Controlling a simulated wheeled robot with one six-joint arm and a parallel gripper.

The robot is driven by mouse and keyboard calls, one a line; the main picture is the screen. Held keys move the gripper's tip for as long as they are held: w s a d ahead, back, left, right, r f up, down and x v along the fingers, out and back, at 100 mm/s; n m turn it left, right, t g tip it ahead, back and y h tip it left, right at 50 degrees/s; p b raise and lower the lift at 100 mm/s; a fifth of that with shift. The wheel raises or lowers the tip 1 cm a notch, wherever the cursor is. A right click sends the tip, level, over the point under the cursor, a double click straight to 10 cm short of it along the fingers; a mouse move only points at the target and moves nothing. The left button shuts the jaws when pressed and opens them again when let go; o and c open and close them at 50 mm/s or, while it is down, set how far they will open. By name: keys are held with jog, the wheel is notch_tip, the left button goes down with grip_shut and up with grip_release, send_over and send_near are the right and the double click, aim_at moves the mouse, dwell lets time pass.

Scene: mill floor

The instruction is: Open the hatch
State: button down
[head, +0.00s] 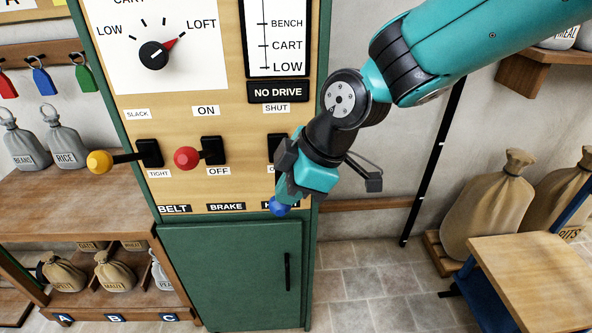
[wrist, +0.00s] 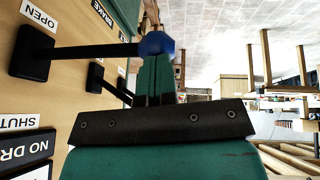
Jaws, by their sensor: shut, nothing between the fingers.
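The hatch lever (head: 279,206) has a blue knob and sits at the right of the panel, above a HATCH label partly covered by my arm. Its black mount shows SHUT above, and OPEN shows beside it in the wrist view. The knob hangs well below its mount, lower than the other two knobs, so the lever slants down toward OPEN. In the wrist view the blue knob (wrist: 157,44) is just at my fingertips. My gripper (head: 281,194) is shut and empty, on the SHUT side of the knob; it seems to touch it.
A green cabinet door (head: 230,270) is below. A wooden table (head: 535,275) and sacks (head: 487,205) stand right; floor between is clear.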

notch_tip(320, 180, down, 10)
jog(key=t+b, duration=0.1)
jog(key=b, duration=0.7)
jog(key=shift+w+d+t+b, duration=0.3)
jog(key=shift+w+t+b, duration=0.1)
jog(key=shift+d+f, duration=0.1)
jog(key=shift+f, duration=0.15)
jog(key=shift+s, duration=0.1)
jog(key=s+d+r+p, duration=0.2)
jog(key=s+d+r, duration=0.4)
jog(key=r, duration=0.5)
jog(key=shift+s+d, duration=0.25)
jog(key=shift+s, duration=0.3)
